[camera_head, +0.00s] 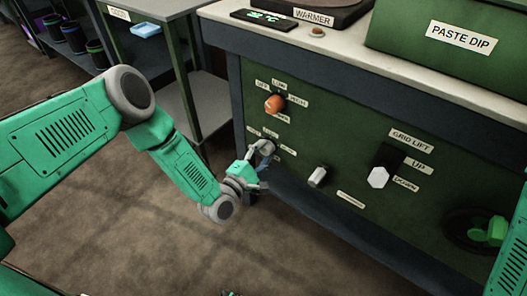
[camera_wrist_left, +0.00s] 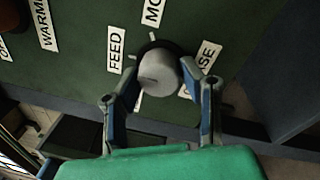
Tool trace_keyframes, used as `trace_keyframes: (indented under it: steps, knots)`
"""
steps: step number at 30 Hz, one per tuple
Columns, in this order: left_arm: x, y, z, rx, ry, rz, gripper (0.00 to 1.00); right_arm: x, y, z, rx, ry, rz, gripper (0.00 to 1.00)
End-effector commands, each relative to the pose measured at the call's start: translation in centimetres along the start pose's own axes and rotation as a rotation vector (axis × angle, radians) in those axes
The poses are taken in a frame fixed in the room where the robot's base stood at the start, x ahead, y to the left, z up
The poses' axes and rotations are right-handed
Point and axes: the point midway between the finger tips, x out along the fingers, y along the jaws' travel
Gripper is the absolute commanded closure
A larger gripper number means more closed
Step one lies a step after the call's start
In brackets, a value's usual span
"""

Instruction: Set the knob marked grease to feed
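The grey grease knob (camera_wrist_left: 157,76) sits on the green panel in the left wrist view. A label reading FEED (camera_wrist_left: 115,48) is at its upper left. A label ending in SE (camera_wrist_left: 205,58) is at its right, and a partly cut-off label starting MO (camera_wrist_left: 153,10) is above. The knob also shows in the head view (camera_head: 265,147), partly behind my gripper. My left gripper (camera_wrist_left: 166,82) is open, its fingers either side of the knob.
An orange knob (camera_head: 274,103) is above the grease knob. A silver knob (camera_head: 318,176) and a white grid lift handle (camera_head: 378,177) are to the right. The worktop (camera_head: 350,55) overhangs the panel.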

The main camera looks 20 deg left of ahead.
Motion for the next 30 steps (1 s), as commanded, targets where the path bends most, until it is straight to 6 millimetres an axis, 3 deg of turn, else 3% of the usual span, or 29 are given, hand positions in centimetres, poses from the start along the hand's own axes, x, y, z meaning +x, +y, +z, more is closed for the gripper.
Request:
trace_keyframes:
  steps: [1,2,14,30]
  knots:
    - [0.1,-0.2,0.3,-0.003,-0.005,-0.005,0.51,0.0,0.0,0.0,0.0,0.0,0.0,0.5]
    - [0.1,-0.2,0.3,-0.003,-0.005,-0.005,0.45,0.0,0.0,0.0,0.0,0.0,0.0,0.5]
    - [-0.7,-0.1,0.1,-0.003,-0.001,-0.004,0.45,-0.1,0.0,0.1,0.0,0.002,0.0,0.5]
    - [-10.5,-0.3,0.1,-0.003,-0.001,-0.006,0.45,-0.1,0.0,0.1,0.0,0.003,0.0,0.5]
